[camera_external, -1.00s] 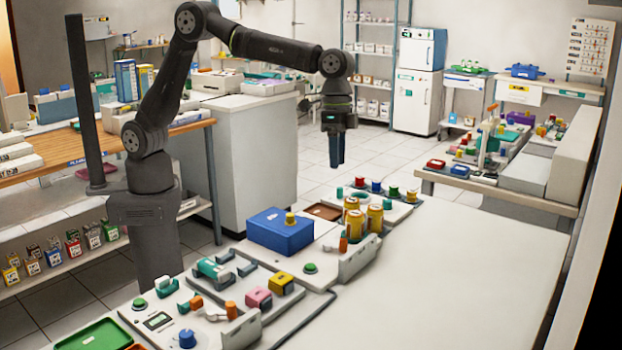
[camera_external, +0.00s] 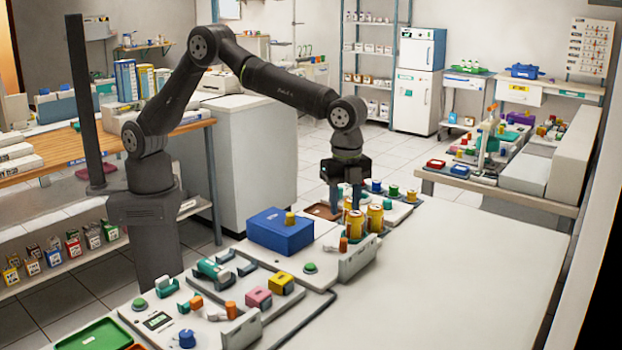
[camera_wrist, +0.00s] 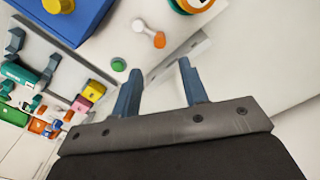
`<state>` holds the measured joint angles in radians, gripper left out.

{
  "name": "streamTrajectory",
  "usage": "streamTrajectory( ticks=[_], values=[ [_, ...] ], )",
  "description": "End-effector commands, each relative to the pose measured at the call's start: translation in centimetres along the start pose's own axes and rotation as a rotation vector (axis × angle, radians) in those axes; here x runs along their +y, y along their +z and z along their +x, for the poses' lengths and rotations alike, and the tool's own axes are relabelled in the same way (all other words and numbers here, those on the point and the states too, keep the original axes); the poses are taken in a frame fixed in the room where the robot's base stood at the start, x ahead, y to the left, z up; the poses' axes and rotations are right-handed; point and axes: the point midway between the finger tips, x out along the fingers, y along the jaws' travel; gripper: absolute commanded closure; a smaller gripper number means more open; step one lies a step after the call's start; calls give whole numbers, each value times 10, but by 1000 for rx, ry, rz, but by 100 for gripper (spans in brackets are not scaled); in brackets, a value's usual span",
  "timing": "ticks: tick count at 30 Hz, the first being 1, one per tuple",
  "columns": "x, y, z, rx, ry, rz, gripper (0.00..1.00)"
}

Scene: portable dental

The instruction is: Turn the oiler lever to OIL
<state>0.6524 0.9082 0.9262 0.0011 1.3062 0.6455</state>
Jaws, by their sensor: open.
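An orange-ended lever (camera_external: 343,243) with a pale arm stands on the white unit beside the blue box. No label is readable, so I cannot tell if this is the oiler lever. Other orange knobs (camera_external: 231,310) are on the nearer panel. My gripper (camera_external: 345,206) is open and points down, above and behind the lever near the yellow jars. In the wrist view its blue-grey fingers (camera_wrist: 160,70) are apart with nothing between them. It touches no lever.
A blue box (camera_external: 280,232) with a yellow knob stands left of the lever. Yellow jars (camera_external: 375,218) stand close to my gripper. A green button (camera_external: 310,268) is in front of the lever. The white tabletop (camera_external: 450,270) at right is clear.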

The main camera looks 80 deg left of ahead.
Motion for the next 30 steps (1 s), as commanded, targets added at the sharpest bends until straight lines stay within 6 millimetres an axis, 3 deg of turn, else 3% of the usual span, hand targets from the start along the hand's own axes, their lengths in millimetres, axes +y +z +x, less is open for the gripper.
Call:
streamTrajectory(
  ticks=[6, 13, 18, 26, 27, 30],
  values=[
    [1, 1, 49, -4, 2, -1, 60],
    [0, 0, 84, -1, 0, -2, 60],
    [0, 1, 95, -1, 0, -2, 60],
    [0, 0, 96, 0, -1, -2, 60],
    [0, 0, 96, 0, -1, -2, 62],
    [0, 0, 96, 0, -1, -2, 81]
  ],
)
